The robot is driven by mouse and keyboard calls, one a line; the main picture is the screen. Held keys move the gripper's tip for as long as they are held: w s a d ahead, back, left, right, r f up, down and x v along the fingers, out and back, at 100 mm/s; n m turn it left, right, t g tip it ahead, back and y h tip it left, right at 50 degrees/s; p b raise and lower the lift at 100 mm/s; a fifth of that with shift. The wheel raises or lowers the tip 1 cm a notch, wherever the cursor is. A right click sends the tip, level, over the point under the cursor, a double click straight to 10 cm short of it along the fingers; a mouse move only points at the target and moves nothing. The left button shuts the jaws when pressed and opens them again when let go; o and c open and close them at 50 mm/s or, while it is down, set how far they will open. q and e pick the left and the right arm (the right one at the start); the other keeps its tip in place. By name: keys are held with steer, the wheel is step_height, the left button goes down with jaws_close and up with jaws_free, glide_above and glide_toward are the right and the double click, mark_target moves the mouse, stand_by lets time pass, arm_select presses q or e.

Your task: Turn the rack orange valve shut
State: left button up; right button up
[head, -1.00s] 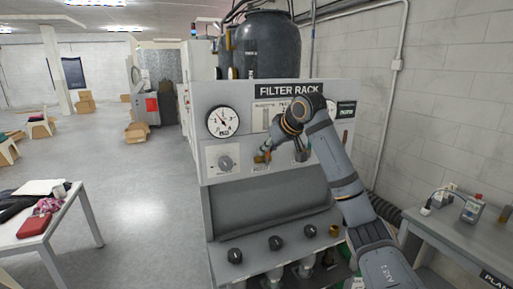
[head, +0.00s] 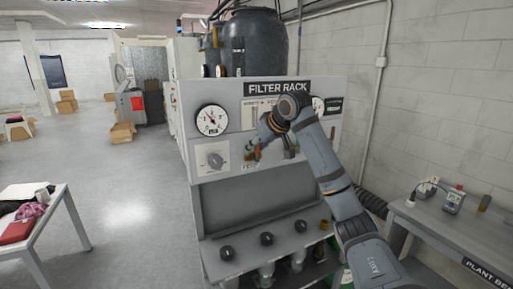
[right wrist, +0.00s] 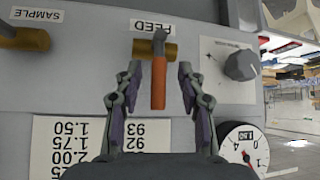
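The orange valve handle (right wrist: 158,85) sticks out from a brass fitting (right wrist: 155,49) under the FEED label in the right wrist view, where the panel appears upside down. My right gripper (right wrist: 159,72) is open, with one finger on each side of the orange handle and visible gaps between. In the head view my right gripper (head: 254,149) is at the filter rack panel (head: 230,180), just above the FEED label, and it largely hides the valve. My left gripper is not in view.
A grey knob (head: 215,160) and a pressure gauge (head: 211,120) sit left of the valve. A second brass fitting (right wrist: 25,38) is by the SAMPLE label. A bench (head: 450,225) stands at right, a white table (head: 50,225) at left.

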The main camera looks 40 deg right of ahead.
steer(key=shift+s+r, duration=0.15)
steer(key=shift+r, duration=0.05)
steer(key=d+v, duration=0.1)
steer(key=v, duration=1)
steer(key=shift+a+r, duration=0.2)
steer(key=shift+a, duration=0.25)
steer(key=shift+s, duration=0.15)
